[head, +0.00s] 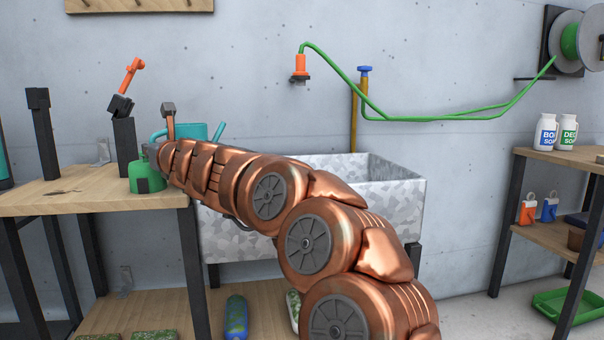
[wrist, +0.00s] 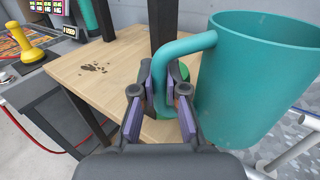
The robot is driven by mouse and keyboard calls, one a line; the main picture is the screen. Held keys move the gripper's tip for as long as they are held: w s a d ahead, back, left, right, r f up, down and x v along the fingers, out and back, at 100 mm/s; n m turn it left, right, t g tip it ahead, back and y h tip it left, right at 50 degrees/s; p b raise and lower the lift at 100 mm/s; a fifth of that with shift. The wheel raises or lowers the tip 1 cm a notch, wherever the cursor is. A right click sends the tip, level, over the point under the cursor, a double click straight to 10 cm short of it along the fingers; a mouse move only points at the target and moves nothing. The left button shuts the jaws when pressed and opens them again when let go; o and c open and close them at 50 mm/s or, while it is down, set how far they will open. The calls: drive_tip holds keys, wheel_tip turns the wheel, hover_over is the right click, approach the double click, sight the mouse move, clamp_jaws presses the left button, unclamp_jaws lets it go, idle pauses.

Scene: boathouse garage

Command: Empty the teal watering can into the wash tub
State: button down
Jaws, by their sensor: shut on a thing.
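The teal watering can (head: 197,131) shows only in part behind my arm in the head view. In the wrist view the can (wrist: 255,85) is large at the right, roughly upright, with its open top visible; its contents are not visible. My gripper (wrist: 160,98) is shut on the can's handle (wrist: 184,48), which runs between the two fingers. The wash tub (head: 396,205) is a speckled grey box right of the wooden table, partly hidden by my arm. The can is near the table's right edge, beside the tub; its exact height is hard to tell.
A green container (head: 146,178) stands at the edge of the wooden table (head: 60,197), close to my gripper. Dark posts (head: 124,145) rise from the table. A green hose (head: 440,116) hangs above the tub. A shelf (head: 570,158) with bottles stands at the right.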

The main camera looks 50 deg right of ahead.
sight(153, 136)
drive_tip(key=shift+r, duration=0.1)
wheel_tip(153, 136, up, 3)
drive_tip(key=p, duration=0.3)
idle(0.4)
